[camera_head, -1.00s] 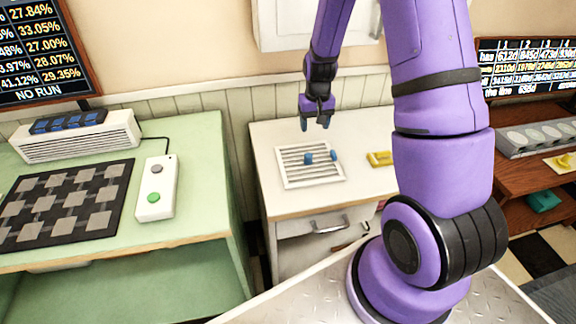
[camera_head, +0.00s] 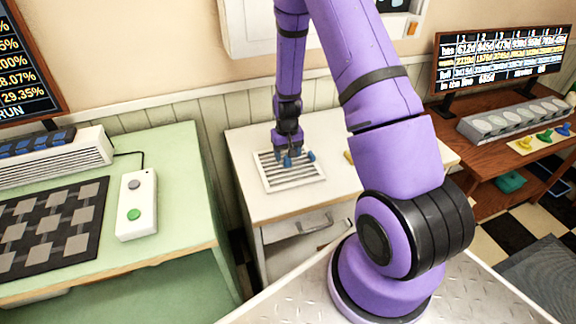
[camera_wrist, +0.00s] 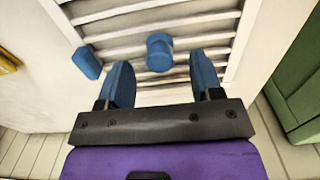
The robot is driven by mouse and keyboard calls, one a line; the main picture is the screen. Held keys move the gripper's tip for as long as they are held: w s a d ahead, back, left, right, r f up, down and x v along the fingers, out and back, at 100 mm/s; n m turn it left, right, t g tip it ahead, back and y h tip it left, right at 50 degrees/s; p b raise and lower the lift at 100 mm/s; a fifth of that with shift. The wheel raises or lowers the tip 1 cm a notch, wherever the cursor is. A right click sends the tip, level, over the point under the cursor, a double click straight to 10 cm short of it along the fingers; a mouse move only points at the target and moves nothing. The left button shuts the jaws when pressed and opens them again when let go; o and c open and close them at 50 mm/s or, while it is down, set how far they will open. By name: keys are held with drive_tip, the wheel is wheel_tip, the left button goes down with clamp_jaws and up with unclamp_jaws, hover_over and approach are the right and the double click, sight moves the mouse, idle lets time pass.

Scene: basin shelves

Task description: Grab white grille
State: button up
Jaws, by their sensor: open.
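The white grille (camera_head: 284,181) is a slatted rectangular panel lying flat on the white cabinet top. It has blue knobs: one blue knob (camera_wrist: 159,52) shows between and beyond my fingertips in the wrist view, and another blue piece (camera_wrist: 87,63) stands to the left of my left finger. My gripper (camera_wrist: 162,82) is open and empty, with blue fingers spread over the slats. In the head view my gripper (camera_head: 289,161) is low over the grille's back part. I cannot tell whether the fingertips touch the slats.
A yellow object (camera_head: 348,156) lies to the right, partly behind my arm. A green table (camera_head: 175,165) with a white button box (camera_head: 136,204) stands to the left. A brown shelf unit (camera_head: 478,148) stands at right.

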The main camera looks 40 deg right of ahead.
drive_tip(key=shift+f, duration=1.35)
drive_tip(key=c, duration=1)
drive_tip(key=shift+r, duration=0.1)
